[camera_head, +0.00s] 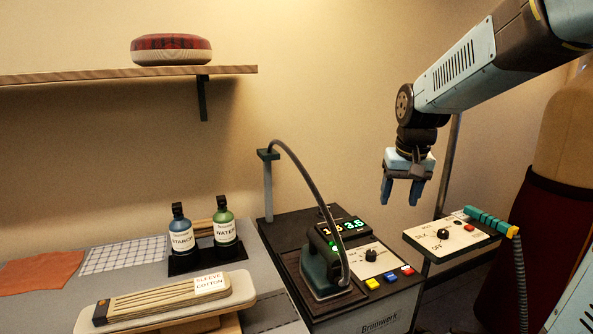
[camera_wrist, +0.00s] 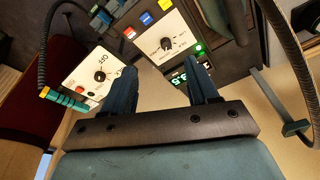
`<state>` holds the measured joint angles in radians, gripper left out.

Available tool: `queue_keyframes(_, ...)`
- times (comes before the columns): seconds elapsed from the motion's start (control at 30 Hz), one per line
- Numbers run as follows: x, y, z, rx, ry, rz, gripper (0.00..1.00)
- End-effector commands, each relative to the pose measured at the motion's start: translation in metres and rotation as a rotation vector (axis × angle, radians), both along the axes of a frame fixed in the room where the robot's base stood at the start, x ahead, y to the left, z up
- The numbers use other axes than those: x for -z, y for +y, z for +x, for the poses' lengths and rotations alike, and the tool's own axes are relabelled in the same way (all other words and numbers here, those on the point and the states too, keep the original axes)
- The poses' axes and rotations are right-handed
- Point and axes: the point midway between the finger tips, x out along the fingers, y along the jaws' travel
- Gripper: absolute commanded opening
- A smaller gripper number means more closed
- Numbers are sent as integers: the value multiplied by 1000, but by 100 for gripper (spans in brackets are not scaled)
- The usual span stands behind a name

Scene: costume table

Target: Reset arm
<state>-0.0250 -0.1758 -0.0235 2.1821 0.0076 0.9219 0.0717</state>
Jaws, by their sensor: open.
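My arm reaches in from the upper right in the head view. My gripper (camera_head: 402,192) hangs from it with its two blue fingers pointing down and apart, with nothing between them. It is in the air above and behind the gap between the iron station and the small control panel. In the wrist view, my gripper (camera_wrist: 164,82) also shows its two fingers spread and empty, with the control panels beyond the tips.
A dark iron (camera_head: 320,270) with a hose stands on the station (camera_head: 290,238). A control panel (camera_head: 452,238) with a teal-handled tool (camera_head: 488,220) sits right. A shelf (camera_head: 100,76) holds a round cushion (camera_head: 171,49).

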Motion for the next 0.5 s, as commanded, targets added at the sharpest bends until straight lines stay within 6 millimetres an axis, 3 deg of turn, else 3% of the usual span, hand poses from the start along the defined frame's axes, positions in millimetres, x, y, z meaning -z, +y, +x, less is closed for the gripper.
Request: queue_keyframes(0.5, -31, -1, -102, -36, -149, -13, 59)
